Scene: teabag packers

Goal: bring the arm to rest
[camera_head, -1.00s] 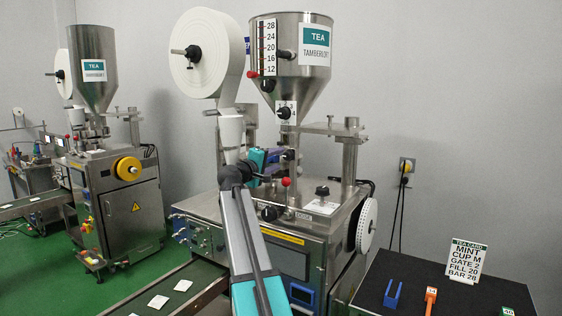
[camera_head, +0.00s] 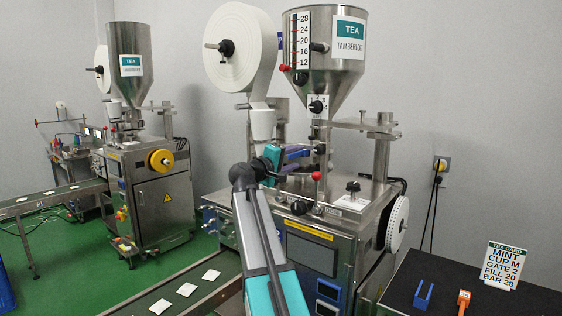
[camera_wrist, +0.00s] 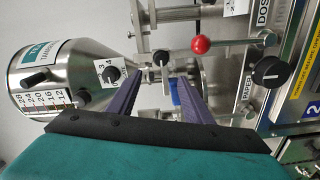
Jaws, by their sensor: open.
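My gripper (camera_head: 304,161) is raised in front of the near tea packing machine (camera_head: 330,228), below its steel hopper (camera_head: 325,85). In the wrist view its two purple fingers (camera_wrist: 157,88) are spread apart, with nothing held between them. Behind the gap there are a small black knob and a blue part (camera_wrist: 174,92) of the machine. The red ball lever (camera_wrist: 201,45) is to the right of the fingers and also shows in the head view (camera_head: 316,176). I cannot tell how far the fingertips are from the machine.
A white paper roll (camera_head: 240,47) hangs left of the hopper. A dark table (camera_head: 450,290) at the lower right bears a tea card (camera_head: 504,265), a blue forked piece (camera_head: 423,295) and an orange piece (camera_head: 463,301). A conveyor with teabags (camera_head: 187,290) runs lower left. A second machine (camera_head: 155,185) stands behind left.

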